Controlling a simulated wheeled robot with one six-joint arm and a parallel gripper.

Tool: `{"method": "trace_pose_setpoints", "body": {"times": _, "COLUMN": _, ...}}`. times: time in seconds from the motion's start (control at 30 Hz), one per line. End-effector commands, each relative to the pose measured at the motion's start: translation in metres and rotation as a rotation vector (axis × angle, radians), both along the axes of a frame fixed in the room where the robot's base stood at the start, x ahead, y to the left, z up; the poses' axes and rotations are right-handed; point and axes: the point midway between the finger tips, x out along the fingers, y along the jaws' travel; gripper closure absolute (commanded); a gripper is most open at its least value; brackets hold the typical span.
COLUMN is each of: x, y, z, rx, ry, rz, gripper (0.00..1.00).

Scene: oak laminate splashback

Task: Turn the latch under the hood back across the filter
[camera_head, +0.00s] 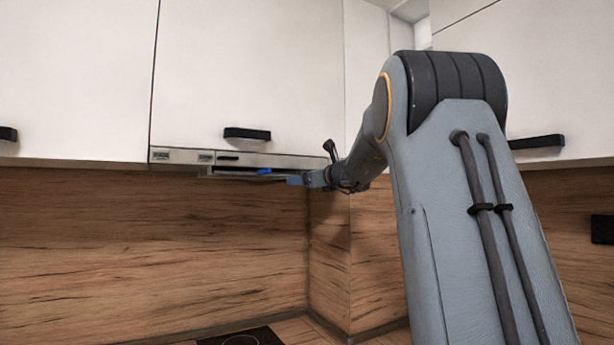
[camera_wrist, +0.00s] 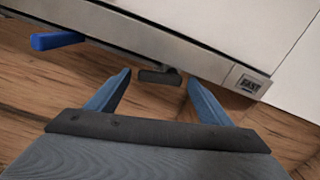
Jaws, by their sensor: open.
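The hood (camera_head: 290,160) is a slim pale unit beneath the white cabinet in the head view. A bright blue latch (camera_head: 264,171) shows under its front edge. In the wrist view the blue latch (camera_wrist: 57,40) lies at the upper left, jutting out beside the hood's edge. My gripper (camera_head: 296,181) is just below and right of the latch in the head view. In the wrist view my gripper (camera_wrist: 158,77) is open, with its fingers spread and the latch outside them, to the left. The filter cannot be made out clearly.
A dark grey piece (camera_wrist: 158,76) shows beyond my fingertips near the hood's edge; I cannot tell what it is. A black cabinet handle (camera_head: 247,134) sits above the hood. The wood splashback (camera_head: 150,245) is behind, and a dark hob (camera_head: 240,337) lies below.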

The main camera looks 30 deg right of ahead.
Motion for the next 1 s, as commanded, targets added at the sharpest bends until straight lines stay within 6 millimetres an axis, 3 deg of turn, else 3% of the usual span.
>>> {"method": "trace_pose_setpoints", "body": {"times": 0.3, "x": 0.0024, "y": 0.0002, "z": -0.0002, "rx": 0.0, "ry": 0.0, "rz": 0.0, "gripper": 0.28}}
{"method": "trace_pose_setpoints", "body": {"times": 0.53, "x": 0.0023, "y": 0.0002, "z": -0.0002, "rx": -0.001, "ry": 0.0, "rz": 0.0, "gripper": 0.67}}
{"method": "trace_pose_setpoints", "body": {"times": 1.0, "x": 0.002, "y": 0.0016, "z": 0.0049, "rx": 0.231, "ry": 0.008, "rz": 0.0, "gripper": 0.68}}
